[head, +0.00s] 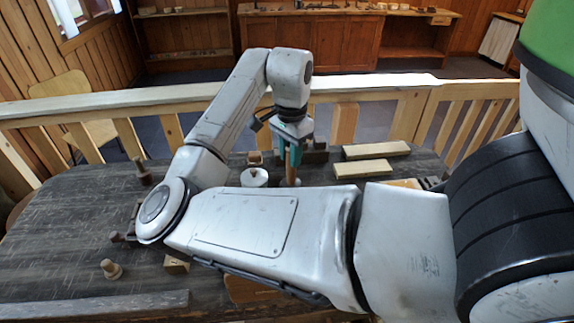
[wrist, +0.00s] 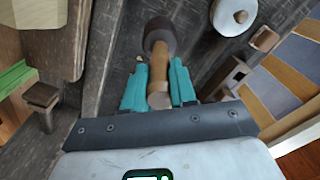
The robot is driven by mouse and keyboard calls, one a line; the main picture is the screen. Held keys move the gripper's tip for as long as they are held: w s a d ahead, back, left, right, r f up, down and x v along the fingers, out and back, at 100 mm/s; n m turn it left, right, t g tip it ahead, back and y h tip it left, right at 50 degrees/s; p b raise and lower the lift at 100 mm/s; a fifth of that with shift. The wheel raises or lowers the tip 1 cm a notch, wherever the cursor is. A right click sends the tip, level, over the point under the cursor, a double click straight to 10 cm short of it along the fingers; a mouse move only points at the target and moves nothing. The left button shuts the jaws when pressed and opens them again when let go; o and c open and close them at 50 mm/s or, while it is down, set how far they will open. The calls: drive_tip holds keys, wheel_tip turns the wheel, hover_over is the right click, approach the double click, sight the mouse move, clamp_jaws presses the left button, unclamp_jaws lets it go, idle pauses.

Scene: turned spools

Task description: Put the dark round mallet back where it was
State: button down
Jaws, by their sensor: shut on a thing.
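The dark round mallet has a dark, rounded head (wrist: 160,34) and a light brown wooden handle that shows in the wrist view. My gripper (wrist: 159,88) has teal fingers, one on each side of the handle, and is shut on it. The head lies beyond the fingertips, over the dark table. In the head view my gripper (head: 291,160) points down at the far middle of the table, just right of a white round lidded pot. My forearm hides what lies below the fingers, so I cannot tell whether the mallet touches the table.
The white pot (head: 254,178) stands close left of my gripper. Two pale blocks (head: 375,150) lie to its right. A dark-ended wooden piece (head: 142,172) and a small wooden spool (head: 110,269) stand at left. A wooden railing (head: 80,108) runs behind the table. The left tabletop is mostly clear.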

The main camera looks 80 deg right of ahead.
sight(287, 183)
drive_tip(key=f, duration=0.3)
drive_tip(key=shift+w+a+f, duration=0.15)
drive_tip(key=shift+w+f, duration=0.05)
drive_tip(key=shift+w, duration=0.2)
drive_tip(key=shift+f, duration=0.3)
drive_tip(key=shift+f, duration=0.2)
drive_tip(key=c, duration=0.9)
unclamp_jaws()
drive_tip(key=shift+r, duration=0.1)
wheel_tip(287, 183, up, 12)
drive_tip(key=shift+r, duration=0.1)
